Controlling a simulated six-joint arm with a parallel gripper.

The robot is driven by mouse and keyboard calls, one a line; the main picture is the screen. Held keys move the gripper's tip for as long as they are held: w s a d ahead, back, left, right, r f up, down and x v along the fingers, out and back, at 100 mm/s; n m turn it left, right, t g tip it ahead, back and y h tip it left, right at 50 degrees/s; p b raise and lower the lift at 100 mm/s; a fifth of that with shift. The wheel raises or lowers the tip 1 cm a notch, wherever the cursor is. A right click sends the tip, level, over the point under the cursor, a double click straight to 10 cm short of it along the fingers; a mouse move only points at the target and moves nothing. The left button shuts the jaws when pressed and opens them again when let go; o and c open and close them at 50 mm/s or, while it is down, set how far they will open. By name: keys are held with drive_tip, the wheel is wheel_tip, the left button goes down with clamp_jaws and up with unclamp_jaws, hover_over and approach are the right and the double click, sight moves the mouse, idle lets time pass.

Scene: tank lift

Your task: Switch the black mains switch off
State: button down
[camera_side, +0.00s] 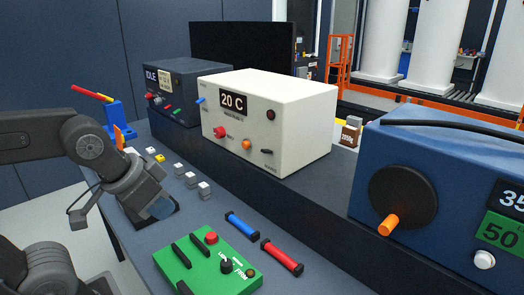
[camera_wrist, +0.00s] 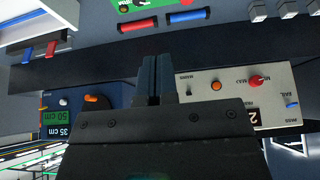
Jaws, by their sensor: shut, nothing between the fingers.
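The black mains switch (camera_side: 267,152) is a small dark lever at the lower right of the front of the white box (camera_side: 300,125), which reads 20 C. It points roughly sideways in the side view; its exact setting is too small to tell.
A red knob (camera_side: 220,132), an orange knob (camera_side: 246,144) and a blue lever (camera_side: 200,100) share the box's front. A dark IDLE box (camera_side: 187,90) stands left, a blue box (camera_side: 450,165) right. A green board (camera_side: 207,262) and blue and red cylinders lie in front.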

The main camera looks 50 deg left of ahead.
drive_tip(key=w+a+r, duration=0.2)
drive_tip(key=w+r, duration=0.6)
drive_tip(key=w, duration=0.4)
approach(266, 150)
drive_tip(key=r, duration=0.3)
drive_tip(key=shift+s+a+r+g, duration=0.2)
drive_tip(key=shift+s+g, duration=0.1)
drive_tip(key=x, duration=1)
drive_tip(key=shift+s+f+t, duration=0.25)
drive_tip(key=shift+t, duration=0.45)
drive_tip(key=shift+s+f+t, duration=0.25)
drive_tip(key=shift+f+t, duration=0.05)
drive_tip(key=shift+t, duration=0.4)
drive_tip(key=shift+s+f, duration=0.45)
drive_tip(key=shift+f, duration=0.45)
drive_tip(key=shift+r, duration=0.15)
drive_tip(key=shift+r, duration=0.7)
